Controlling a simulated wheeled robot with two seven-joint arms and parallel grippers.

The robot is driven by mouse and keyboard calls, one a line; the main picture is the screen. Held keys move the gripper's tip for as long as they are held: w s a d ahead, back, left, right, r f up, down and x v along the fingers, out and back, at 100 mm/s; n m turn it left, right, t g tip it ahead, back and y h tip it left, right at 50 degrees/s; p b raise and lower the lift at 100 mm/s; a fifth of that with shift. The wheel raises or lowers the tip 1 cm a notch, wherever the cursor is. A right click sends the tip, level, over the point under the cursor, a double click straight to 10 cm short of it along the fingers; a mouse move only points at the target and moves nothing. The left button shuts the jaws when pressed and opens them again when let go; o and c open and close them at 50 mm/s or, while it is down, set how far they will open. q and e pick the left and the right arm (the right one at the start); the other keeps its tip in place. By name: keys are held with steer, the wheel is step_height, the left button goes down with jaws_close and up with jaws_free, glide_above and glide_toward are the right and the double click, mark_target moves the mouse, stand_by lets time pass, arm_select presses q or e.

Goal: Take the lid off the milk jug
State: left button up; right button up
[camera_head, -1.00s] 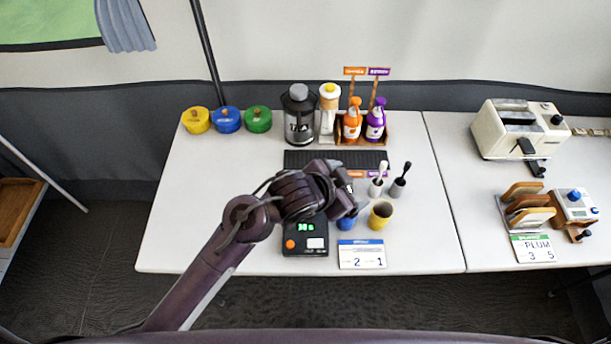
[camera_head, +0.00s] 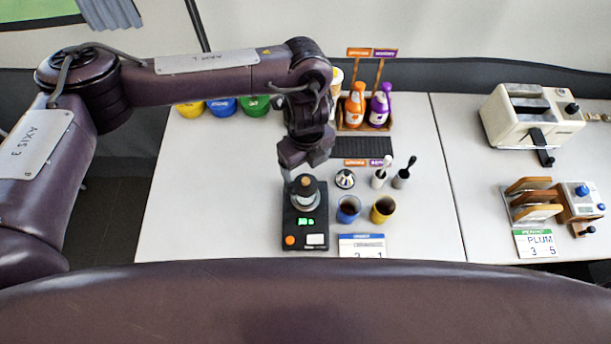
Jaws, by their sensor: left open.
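A small round silver vessel with a dark knob on top (camera_head: 306,188) stands on the black scale (camera_head: 306,238). It may be the milk jug with its lid on; no label shows. My left gripper (camera_head: 303,172) points down just behind and above the dark knob. It is open, and the knob appears outside its grip; I cannot tell if they touch. A pale container with a yellow top (camera_head: 337,79) stands at the back, mostly hidden by my left arm. My right gripper is out of view.
Blue (camera_head: 348,209) and yellow (camera_head: 383,209) cups stand right of the scale. Behind them are a small silver item (camera_head: 345,179) and two brushes. Orange (camera_head: 356,104) and purple (camera_head: 380,106) bottles stand in a rack. A toaster (camera_head: 530,115) is on the right table.

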mark_target(305, 179)
arm_select(q)
steer(key=shift+s+f+p, duration=0.2)
steer(key=shift+f+p, duration=0.25)
steer(key=shift+f, duration=0.4)
step_height(305, 179, down, 5)
steer(key=shift+a+r+p, duration=0.15)
steer(key=shift+r+p, duration=0.05)
steer(key=shift+p, duration=0.75)
steer(key=shift+f, duration=0.15)
steer(key=c, duration=1.1)
steer(key=shift+o, duration=0.2)
